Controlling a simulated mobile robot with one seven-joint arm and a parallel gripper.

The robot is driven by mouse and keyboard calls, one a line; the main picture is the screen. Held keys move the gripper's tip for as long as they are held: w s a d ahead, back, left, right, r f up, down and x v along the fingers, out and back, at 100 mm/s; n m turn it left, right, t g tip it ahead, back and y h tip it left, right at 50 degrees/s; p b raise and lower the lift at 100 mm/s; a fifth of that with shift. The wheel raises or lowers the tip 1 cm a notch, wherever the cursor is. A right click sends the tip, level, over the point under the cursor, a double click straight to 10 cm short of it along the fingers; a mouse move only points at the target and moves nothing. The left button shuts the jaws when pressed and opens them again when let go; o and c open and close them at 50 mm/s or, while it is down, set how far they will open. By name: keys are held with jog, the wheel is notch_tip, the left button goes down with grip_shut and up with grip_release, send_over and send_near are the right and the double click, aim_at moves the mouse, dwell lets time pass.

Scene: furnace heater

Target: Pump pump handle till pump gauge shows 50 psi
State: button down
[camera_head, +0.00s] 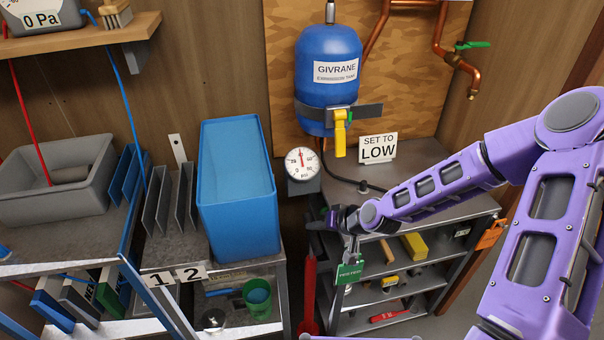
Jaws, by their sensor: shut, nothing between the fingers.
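The round white pump gauge (302,163) sits below and left of the blue tank. Its red needle points roughly straight up, but its numbers are too small to read with certainty. A red upright pump body (309,290) stands between the two shelf units. My gripper (347,226) is shut and empty at the left end of the purple arm, in front of the right shelf's top left corner. The pump handle cannot be told apart from the dark parts near my gripper. I cannot tell whether my gripper touches it.
The blue tank (328,72) with a yellow valve handle (340,132) hangs on the wall. A "SET TO LOW" sign (377,148) stands on the right shelf (420,160). A tall blue bin (238,190) stands left. A green tag (349,272) hangs below my gripper.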

aim_at(315, 234)
jog(key=shift+s+f, duration=0.1)
jog(key=shift+f, duration=1.5)
dwell(0.9)
jog(key=shift+r, duration=0.1)
jog(key=shift+r+p, duration=3.45)
jog(key=shift+r, duration=0.95)
notch_tip(315, 234, up, 6)
jog(key=p, duration=0.4)
